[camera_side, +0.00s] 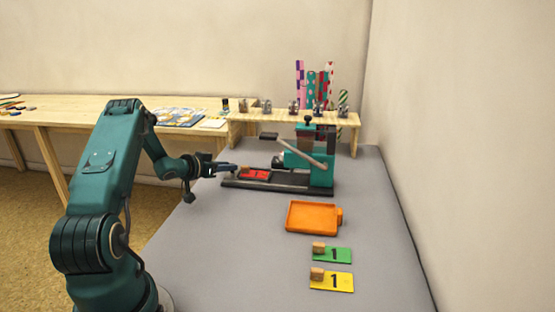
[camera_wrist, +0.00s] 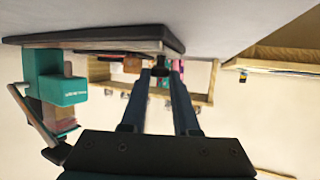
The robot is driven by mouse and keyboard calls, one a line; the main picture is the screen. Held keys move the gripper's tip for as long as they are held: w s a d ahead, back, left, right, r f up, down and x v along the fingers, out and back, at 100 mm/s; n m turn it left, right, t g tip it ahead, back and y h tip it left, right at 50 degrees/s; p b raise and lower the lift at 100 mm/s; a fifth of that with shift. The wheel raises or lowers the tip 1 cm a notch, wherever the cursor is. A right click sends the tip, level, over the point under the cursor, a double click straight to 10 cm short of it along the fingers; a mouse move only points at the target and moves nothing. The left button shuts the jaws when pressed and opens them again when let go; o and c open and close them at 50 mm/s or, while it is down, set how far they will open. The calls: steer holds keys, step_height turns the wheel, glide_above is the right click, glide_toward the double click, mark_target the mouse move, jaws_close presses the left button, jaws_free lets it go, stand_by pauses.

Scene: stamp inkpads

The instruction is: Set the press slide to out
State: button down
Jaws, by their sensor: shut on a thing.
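The press (camera_side: 312,172) is a teal body with a long lever on a dark base at the back of the grey table. A red card marked 1 (camera_side: 258,176) lies on the left part of the base, clear to the left of the teal body, with a small wooden block (camera_side: 244,171) at its left end. My gripper (camera_side: 232,169) is at the left end of the base, shut on the slide's small dark knob (camera_wrist: 160,71). The wrist view shows the knob between my two fingertips (camera_wrist: 164,76). The slide itself is mostly hidden.
An orange tray (camera_side: 312,217) lies in front of the press. Green (camera_side: 338,256) and yellow (camera_side: 340,282) cards with wooden blocks lie nearer. A wooden shelf (camera_side: 290,118) with stamps and patterned rolls stands behind. The table's left side is clear.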

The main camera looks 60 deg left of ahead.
mark_target(242, 178)
steer(key=c, duration=1)
jaws_free()
steer(key=shift+s+a, duration=0.1)
steer(key=shift+a, duration=0.15)
steer(key=shift+o, duration=0.2)
steer(key=shift+r, duration=0.1)
steer(key=w+d+r+m+g+y, duration=0.15)
steer(key=w+d+r, duration=0.25)
steer(key=r, duration=0.6)
steer(key=s+d+r+g, duration=0.1)
steer(key=s+d+r, duration=0.1)
steer(key=d+r, duration=0.7)
steer(key=s+d+f+m+g+h, duration=0.1)
steer(key=s+d+f+g+h, duration=0.1)
steer(key=s+d, duration=0.8)
steer(key=s+d+f+m+g+h, duration=0.2)
steer(key=s+d+f+h, duration=0.2)
steer(key=s+d, duration=0.6)
steer(key=d, duration=0.6)
steer(key=shift+d, duration=0.15)
